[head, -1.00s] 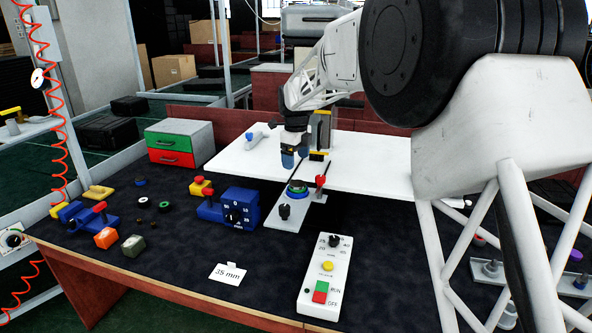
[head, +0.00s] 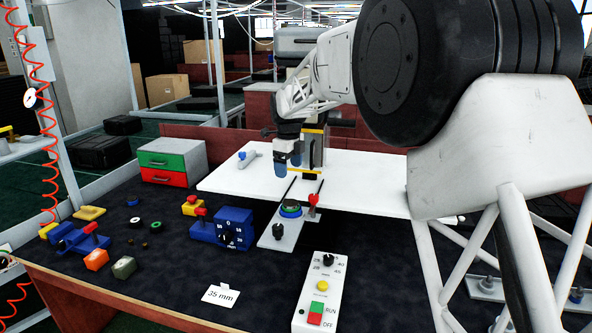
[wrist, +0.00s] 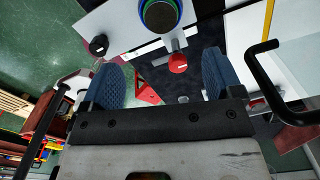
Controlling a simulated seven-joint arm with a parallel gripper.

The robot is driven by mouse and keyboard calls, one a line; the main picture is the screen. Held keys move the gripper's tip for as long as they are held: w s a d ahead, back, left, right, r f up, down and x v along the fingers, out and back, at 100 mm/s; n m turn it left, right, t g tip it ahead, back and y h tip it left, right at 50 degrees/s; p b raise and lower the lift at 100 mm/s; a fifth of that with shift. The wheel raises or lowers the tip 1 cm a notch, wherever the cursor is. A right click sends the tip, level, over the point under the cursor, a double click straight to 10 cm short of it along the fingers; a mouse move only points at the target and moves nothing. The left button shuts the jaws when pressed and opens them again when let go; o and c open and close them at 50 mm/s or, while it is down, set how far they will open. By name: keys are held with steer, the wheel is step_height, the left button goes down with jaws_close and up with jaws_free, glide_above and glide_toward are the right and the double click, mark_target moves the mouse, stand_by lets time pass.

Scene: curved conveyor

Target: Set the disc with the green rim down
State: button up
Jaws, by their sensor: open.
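The disc with the green rim (head: 291,208) rests on the grey plate fixture (head: 277,237), with blue showing below the rim. It also shows at the top of the wrist view (wrist: 160,14), partly cut off by the frame edge, with a dark grey top. My gripper (head: 288,166) is open and empty. It hangs above and behind the disc, over the white board, apart from the disc. In the wrist view its two blue fingers (wrist: 162,80) are spread wide with nothing between them.
A red knob (head: 313,199) stands beside the disc and a black knob (head: 278,231) in front of it. A blue dial box (head: 235,228) is to the left. A white switch panel (head: 321,290) is in front. The white board (head: 375,185) lies behind.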

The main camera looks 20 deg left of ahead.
steer(key=shift+d, duration=0.1)
steer(key=s+d+r+n, duration=0.3)
steer(key=s+d, duration=0.3)
steer(key=d, duration=0.3)
steer(key=s+d+r+n+t, duration=0.1)
steer(key=s+d+r+n, duration=0.15)
steer(key=s+d, duration=0.5)
steer(key=s+d+r+n, duration=0.2)
steer(key=s+d+n, duration=0.25)
steer(key=d, duration=0.55)
steer(key=s+d+f+n, duration=0.3)
steer(key=s+d, duration=0.2)
steer(key=s, duration=0.5)
steer(key=s+d+f+n+t, duration=0.1)
steer(key=s+d+f+n, duration=0.2)
steer(key=s+d, duration=0.3)
steer(key=s+d+f+n, duration=0.3)
steer(key=s+d, duration=0.3)
steer(key=s, duration=0.9)
steer(key=shift+s+d+f+n+t, duration=0.2)
steer(key=shift+s+n+t, duration=0.15)
steer(key=shift+n, duration=0.55)
